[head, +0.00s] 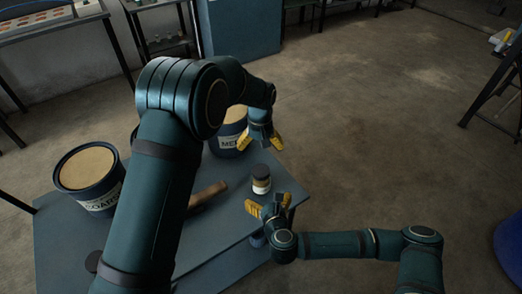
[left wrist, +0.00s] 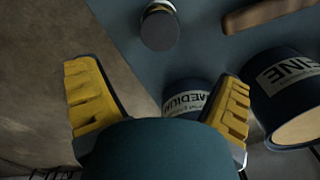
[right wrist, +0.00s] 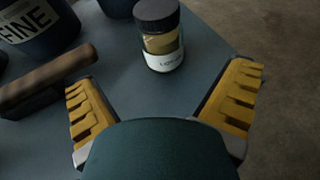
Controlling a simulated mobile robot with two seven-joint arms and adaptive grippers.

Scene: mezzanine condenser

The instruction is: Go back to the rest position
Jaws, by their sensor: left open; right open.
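My left gripper (head: 262,141) is open and empty, above the table's far right edge near the bucket labelled MEDIUM (head: 229,136). In the left wrist view its yellow fingers are spread, with the MEDIUM bucket (left wrist: 186,100) seen between them. My right gripper (head: 268,208) is open, low by the table's right edge. A small jar (head: 261,179) with a dark lid and white label stands upright between the two grippers. In the right wrist view the jar (right wrist: 159,36) stands ahead of the spread fingers, apart from them.
A blue-grey table (head: 222,238) holds a bucket labelled COARSE (head: 88,178), a FINE bucket (left wrist: 290,95) and a wooden-handled tool (head: 208,194). My left arm hides part of the table in the head view. A dark stand (head: 492,95) is at the right. Open floor lies between.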

